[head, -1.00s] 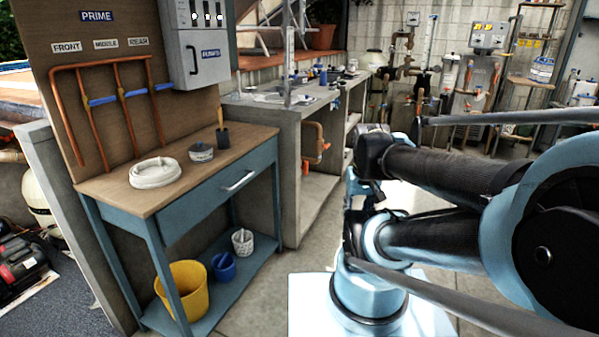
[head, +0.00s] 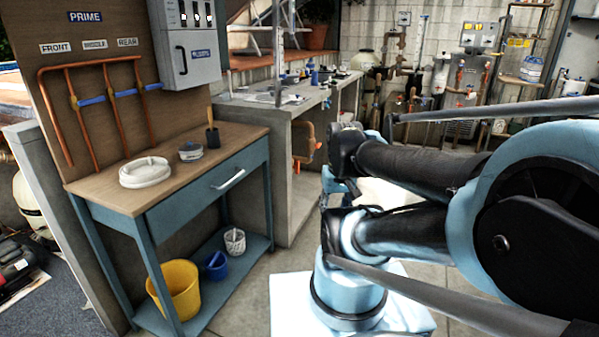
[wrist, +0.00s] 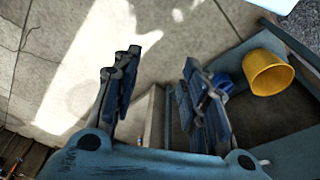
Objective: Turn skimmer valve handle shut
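No label reading "skimmer" is legible, so I cannot tell which valve is the skimmer valve. In the head view, copper pipes (head: 110,110) on the wooden board carry several blue valve handles (head: 92,101) below labels FRONT, MIDDLE and REAR. A separate copper pipe fitting (head: 305,143) with orange parts is under the concrete counter. My gripper (wrist: 160,62) shows in the wrist view, its two blue-padded fingers apart and nothing between them, over floor beside the bench. It is apart from every valve; in the head view my arm hides or blurs into it.
A blue bench (head: 100,195) with a wooden top holds a white coiled item (head: 145,172) and a tin (head: 190,152). A yellow bucket (head: 178,290), also in the wrist view (wrist: 268,72), sits on its lower shelf. Pale floor between bench and counter is clear.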

